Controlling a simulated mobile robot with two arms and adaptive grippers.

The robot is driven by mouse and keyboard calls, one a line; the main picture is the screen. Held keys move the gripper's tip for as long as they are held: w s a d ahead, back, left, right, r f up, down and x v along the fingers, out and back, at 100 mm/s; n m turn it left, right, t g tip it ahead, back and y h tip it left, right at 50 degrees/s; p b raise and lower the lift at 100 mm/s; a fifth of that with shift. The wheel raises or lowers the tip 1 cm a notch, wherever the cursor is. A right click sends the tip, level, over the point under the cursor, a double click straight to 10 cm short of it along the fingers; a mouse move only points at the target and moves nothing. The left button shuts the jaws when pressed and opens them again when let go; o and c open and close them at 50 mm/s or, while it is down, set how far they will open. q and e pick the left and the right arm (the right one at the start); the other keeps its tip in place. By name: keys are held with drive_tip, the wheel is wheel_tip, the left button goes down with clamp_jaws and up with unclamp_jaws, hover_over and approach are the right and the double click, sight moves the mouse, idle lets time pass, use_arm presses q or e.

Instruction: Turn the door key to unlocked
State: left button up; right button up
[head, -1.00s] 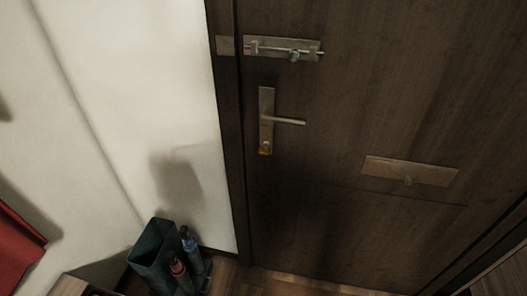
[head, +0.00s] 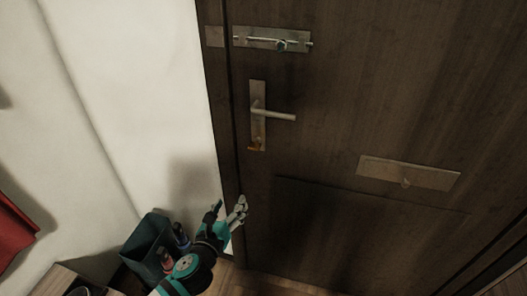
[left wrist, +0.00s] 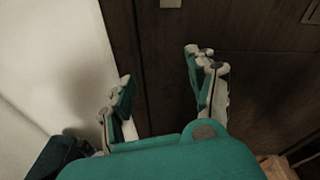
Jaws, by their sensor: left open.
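The dark wooden door (head: 350,110) is closed in the head view. Its metal handle plate (head: 257,92) carries a lever handle (head: 278,115) pointing right. A small brass-coloured key (head: 255,148) sits at the plate's lower end; its exact angle is too small to tell. My left gripper (head: 227,206) is open and empty, below and left of the key, in front of the door's left edge. In the left wrist view its fingers (left wrist: 160,72) are spread apart with nothing between them. A metal piece (left wrist: 171,3), likely the plate's lower end, shows at the top edge. My right gripper is not seen.
A sliding bolt (head: 275,39) is above the handle, and a metal mail plate (head: 408,173) is to its right. A dark teal bin (head: 150,245) with items in it stands below by the white wall (head: 165,100). The space before the key is clear.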

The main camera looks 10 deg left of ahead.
use_arm(q)
wheel_tip(320, 180, up, 8)
drive_tip(key=d+m+t, duration=0.2)
drive_tip(key=m, duration=0.1)
approach(253, 150)
drive_tip(key=w+p, duration=0.1)
drive_tip(key=w, duration=1)
drive_tip(key=shift+w, duration=0.25)
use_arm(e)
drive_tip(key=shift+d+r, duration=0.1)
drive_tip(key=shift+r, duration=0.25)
use_arm(q)
drive_tip(key=shift+c, duration=0.2)
drive_tip(key=c, duration=1.1)
